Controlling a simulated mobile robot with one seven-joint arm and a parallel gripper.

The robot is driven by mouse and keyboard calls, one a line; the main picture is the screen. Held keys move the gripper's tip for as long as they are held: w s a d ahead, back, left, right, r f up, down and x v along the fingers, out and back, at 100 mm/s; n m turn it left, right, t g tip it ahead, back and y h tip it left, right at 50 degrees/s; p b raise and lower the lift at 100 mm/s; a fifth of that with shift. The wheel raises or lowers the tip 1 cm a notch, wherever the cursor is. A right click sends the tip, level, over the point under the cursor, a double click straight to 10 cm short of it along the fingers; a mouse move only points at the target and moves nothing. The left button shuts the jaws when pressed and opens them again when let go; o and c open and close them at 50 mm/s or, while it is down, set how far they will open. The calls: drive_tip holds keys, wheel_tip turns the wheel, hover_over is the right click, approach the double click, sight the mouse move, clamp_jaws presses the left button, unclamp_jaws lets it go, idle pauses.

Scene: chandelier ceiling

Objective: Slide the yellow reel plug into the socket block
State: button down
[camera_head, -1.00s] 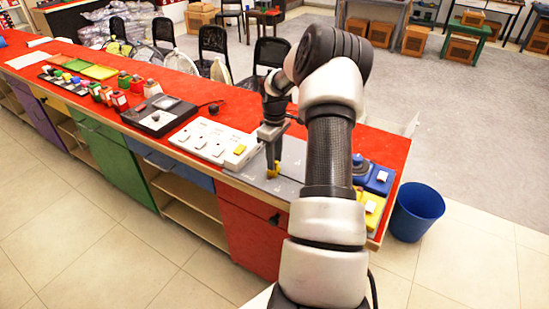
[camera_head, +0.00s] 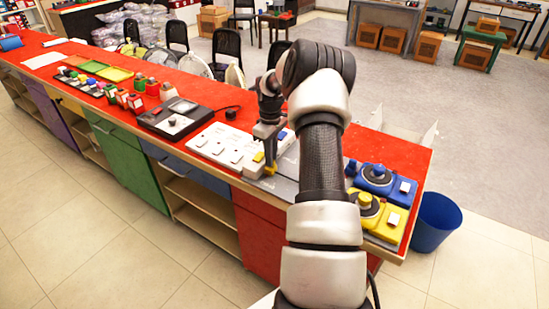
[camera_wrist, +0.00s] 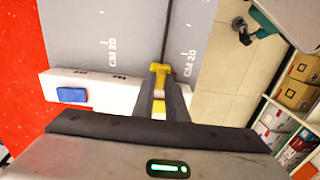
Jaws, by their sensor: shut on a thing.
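My gripper (camera_head: 270,160) points down over the table and is shut on the small yellow plug (camera_head: 269,169). In the wrist view the plug (camera_wrist: 161,69) shows at the tips of the dark fingers (camera_wrist: 160,86).
A yellow reel unit (camera_head: 372,212) and a blue reel unit (camera_head: 380,181) stand at the table's right end, right of my arm. A black device (camera_head: 172,119) stands left of the block. A grey strip with CM 20 markings (camera_wrist: 118,35) lies under the gripper. A blue bin (camera_head: 436,222) stands beyond.

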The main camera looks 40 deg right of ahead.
drive_tip(key=shift+w+a+r, duration=0.1)
drive_tip(key=shift+w+a, duration=0.05)
drive_tip(key=shift+w, duration=0.1)
drive_tip(key=c, duration=1.8)
unclamp_jaws()
drive_tip(key=shift+o, duration=0.2)
drive_tip(key=shift+r, duration=0.3)
wheel_tip(320, 180, up, 17)
drive_tip(key=shift+p, duration=0.35)
